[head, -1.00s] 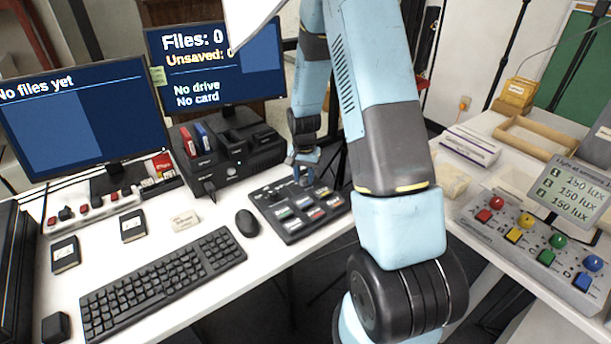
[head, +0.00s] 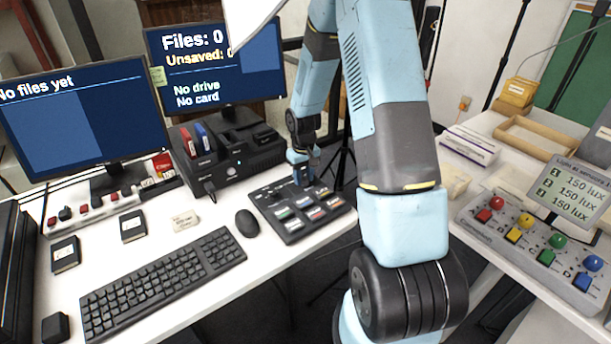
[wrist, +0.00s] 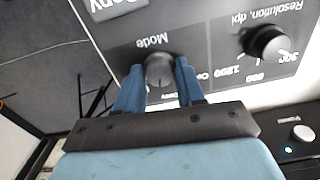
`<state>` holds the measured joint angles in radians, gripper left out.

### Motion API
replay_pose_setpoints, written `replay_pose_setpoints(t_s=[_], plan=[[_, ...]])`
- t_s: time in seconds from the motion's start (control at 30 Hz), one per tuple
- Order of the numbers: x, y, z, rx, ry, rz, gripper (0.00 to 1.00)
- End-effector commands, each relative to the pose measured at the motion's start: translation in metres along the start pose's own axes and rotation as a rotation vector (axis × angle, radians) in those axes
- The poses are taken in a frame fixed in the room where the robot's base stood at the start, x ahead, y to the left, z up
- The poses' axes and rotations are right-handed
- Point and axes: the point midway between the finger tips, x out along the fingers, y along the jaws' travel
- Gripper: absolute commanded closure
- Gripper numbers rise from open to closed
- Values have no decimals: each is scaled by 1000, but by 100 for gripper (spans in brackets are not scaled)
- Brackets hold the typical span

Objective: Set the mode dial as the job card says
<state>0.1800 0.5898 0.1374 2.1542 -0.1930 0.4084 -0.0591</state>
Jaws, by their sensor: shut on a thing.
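The mode dial (wrist: 160,68) is a round grey knob below the word "Mode" on a dark panel in the wrist view. My gripper (wrist: 158,75) has its two blue fingers closed on either side of the knob. Its exact pointer setting and most of the labels around it are hidden by the fingers. In the head view my gripper (head: 302,178) reaches down to the back of the dark control panel (head: 275,203), which hides the dial there. No readable job card shows; a small pale card (head: 185,221) on the desk is too small to read.
Coloured keys fill the panel's front. A mouse (head: 247,222) and keyboard (head: 165,272) lie left of it. A black dock unit (head: 230,155) stands behind.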

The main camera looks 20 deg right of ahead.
Motion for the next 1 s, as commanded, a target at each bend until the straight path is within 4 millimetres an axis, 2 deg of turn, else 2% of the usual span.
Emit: replay_pose_setpoints(t_s=[0.4,0.97,1.0], plan=[[0,0,0,-194,0,0,92],[0,2,0,-222,0,1,92],[0,2,0,-222,0,1,60]])
